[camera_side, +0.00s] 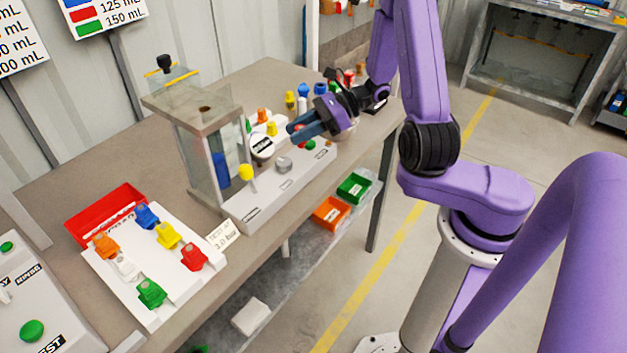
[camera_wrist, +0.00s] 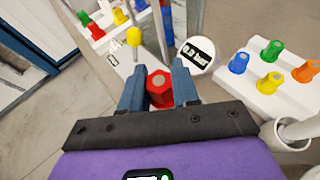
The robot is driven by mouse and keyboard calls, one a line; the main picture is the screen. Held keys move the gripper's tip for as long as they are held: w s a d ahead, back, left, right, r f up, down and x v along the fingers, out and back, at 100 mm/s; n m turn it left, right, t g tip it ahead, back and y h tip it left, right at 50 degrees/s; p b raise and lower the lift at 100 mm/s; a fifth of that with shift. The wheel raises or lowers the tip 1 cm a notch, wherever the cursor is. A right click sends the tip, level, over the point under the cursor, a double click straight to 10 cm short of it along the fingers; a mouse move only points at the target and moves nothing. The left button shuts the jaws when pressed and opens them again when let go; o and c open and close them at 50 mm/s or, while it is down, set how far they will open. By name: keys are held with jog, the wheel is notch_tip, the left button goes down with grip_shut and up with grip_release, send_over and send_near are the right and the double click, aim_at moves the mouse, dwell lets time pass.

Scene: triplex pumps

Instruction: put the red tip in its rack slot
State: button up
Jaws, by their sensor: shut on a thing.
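In the wrist view the red tip (camera_wrist: 160,91) sits between the blue fingers of my gripper (camera_wrist: 158,82), which are shut on it. Its top with a grey centre faces the camera. In the side view my gripper (camera_side: 293,133) is above the grey pump unit, near the round gauge; the fingers largely hide the tip there. A white rack (camera_wrist: 275,103) at the right of the wrist view holds green, blue, yellow and orange tips. In the side view this rack is partly hidden behind the gauge and gripper.
The gauge (camera_wrist: 197,53) reads 0.0 bar. A yellow-topped lever (camera_side: 246,173) and a clear tank (camera_side: 205,150) stand nearby. Another white board (camera_side: 130,270) holds several coloured pieces, one of them red. A red tray (camera_side: 104,215) lies behind it. Bare bench lies behind the tank.

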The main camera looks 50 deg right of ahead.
jog(key=shift+s+a, duration=0.15)
jog(key=shift+a, duration=0.35)
jog(key=shift+w+a+r+m+t+h, duration=0.1)
jog(key=shift+a+m+t+h, duration=0.05)
jog(key=shift+m+t+h, duration=0.25)
jog(key=shift+w+a+m+t+h, duration=0.15)
jog(key=shift+m+t+h, duration=0.15)
jog(key=shift+m+t, duration=0.15)
jog(key=shift+m+t+h, duration=0.55)
jog(key=shift+m+h, duration=0.15)
jog(key=shift+m, duration=0.15)
jog(key=shift+s+d+m+t+h, duration=0.3)
jog(key=shift+m+t+h, duration=0.2)
jog(key=shift+m+h, duration=0.35)
notch_tip(320, 180, up, 10)
jog(key=w+m+t+h, duration=0.1)
jog(key=w+m+h, duration=0.1)
jog(key=shift+w+h, duration=0.1)
jog(key=shift+h, duration=0.15)
